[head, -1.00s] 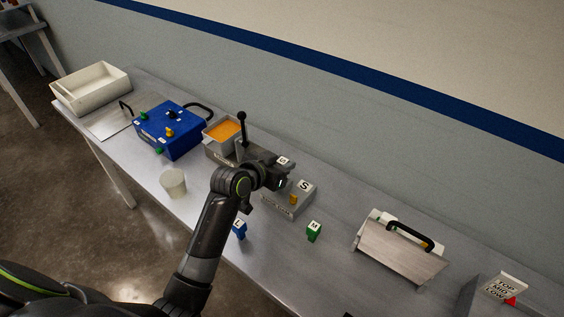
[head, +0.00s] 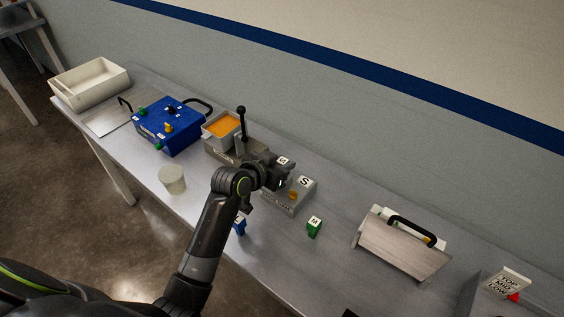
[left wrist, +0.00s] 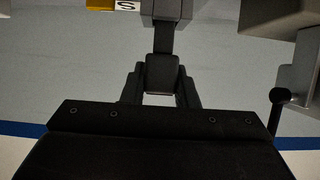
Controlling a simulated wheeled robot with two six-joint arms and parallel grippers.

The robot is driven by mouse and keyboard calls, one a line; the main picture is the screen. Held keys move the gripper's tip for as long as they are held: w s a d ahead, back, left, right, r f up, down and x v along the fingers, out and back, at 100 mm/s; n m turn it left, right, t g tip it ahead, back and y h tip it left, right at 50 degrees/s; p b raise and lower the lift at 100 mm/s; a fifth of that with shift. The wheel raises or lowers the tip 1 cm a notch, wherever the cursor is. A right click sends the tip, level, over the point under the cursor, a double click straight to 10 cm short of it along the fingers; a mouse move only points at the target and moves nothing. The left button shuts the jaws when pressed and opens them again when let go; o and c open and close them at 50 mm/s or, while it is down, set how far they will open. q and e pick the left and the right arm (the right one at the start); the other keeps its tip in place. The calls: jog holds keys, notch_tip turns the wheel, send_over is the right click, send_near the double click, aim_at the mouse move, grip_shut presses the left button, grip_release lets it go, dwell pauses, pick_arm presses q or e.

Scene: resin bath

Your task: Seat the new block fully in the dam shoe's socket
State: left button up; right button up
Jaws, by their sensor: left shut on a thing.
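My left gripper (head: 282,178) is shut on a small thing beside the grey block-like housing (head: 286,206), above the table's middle. The held thing is mostly hidden; a small white label (head: 283,160) shows by the jaws, its letter hard to read. A yellow piece (head: 293,195) sits on the housing, near a white label S (head: 304,181). In the left wrist view, the dark fingers (left wrist: 166,25) reach the top edge, with yellow (left wrist: 99,5) and the S label at upper left. I cannot tell which part is the dam shoe's socket. My right gripper is not in view.
A tray of orange resin (head: 223,125) and an upright black lever (head: 241,122) stand just left of the gripper. A green M block (head: 314,229) and a blue L block (head: 240,226) are in front. A cup (head: 172,179) stands left; table around the M block is clear.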

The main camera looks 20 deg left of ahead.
pick_arm(q)
jog(key=shift+f+b, duration=0.6)
jog(key=shift+f, duration=0.55)
jog(key=o, duration=1)
jog(key=b+v, duration=0.1)
jog(key=v, duration=1.6)
jog(key=shift+s, duration=0.25)
